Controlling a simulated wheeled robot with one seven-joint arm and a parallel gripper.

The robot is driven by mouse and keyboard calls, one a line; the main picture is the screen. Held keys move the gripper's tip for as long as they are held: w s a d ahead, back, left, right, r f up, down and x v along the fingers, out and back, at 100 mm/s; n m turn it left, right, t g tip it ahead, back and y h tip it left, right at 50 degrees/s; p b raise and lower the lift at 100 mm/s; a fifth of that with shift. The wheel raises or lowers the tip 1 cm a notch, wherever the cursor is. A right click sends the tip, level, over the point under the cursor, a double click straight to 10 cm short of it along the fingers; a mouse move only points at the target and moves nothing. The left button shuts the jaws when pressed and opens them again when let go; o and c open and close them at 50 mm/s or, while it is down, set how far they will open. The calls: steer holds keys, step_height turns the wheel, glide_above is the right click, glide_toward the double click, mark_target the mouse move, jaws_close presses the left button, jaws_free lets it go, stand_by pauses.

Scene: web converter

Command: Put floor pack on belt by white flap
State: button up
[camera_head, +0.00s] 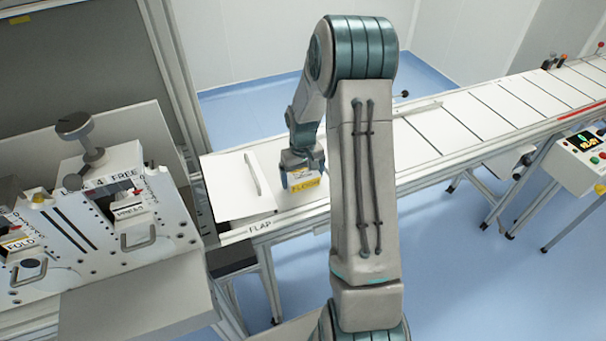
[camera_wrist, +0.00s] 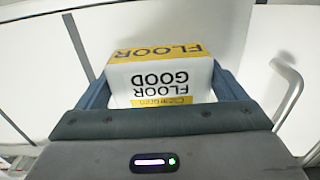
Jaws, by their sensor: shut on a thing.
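The floor pack (camera_wrist: 160,78) is a white box with yellow bands and the words FLOOR and GOOD in the wrist view. My gripper (camera_wrist: 155,85) is shut on it, with one finger on each side. In the head view the pack (camera_head: 303,180) is at my gripper (camera_head: 303,165), at the near end of the belt (camera_head: 430,130), just right of the white flap (camera_head: 238,187). The flap is a white plate with an upright handle, labelled FLAP on the rail below. I cannot tell whether the pack touches the belt.
A press or folding machine (camera_head: 90,215) with knobs and handles stands at the left. The belt runs clear to the back right. A control box (camera_head: 583,158) stands at the right. The flap's handle (camera_wrist: 288,92) rises close to the right of my gripper.

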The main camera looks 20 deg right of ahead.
mark_target(302, 174)
steer(key=shift+f, duration=0.15)
steer(key=o, duration=0.8)
steer(key=shift+c, duration=0.2)
step_height(302, 174, up, 12)
steer(key=b, duration=0.2)
steer(key=s+a+r+t, duration=0.2)
steer(key=s+a+r, duration=0.4)
steer(key=s+r, duration=0.35)
steer(key=s+a, duration=0.2)
steer(key=s, duration=0.5)
steer(key=s+a+t, duration=0.1)
steer(key=s+a, duration=0.1)
steer(key=s, duration=0.5)
steer(key=shift+s+a+r+t, duration=0.3)
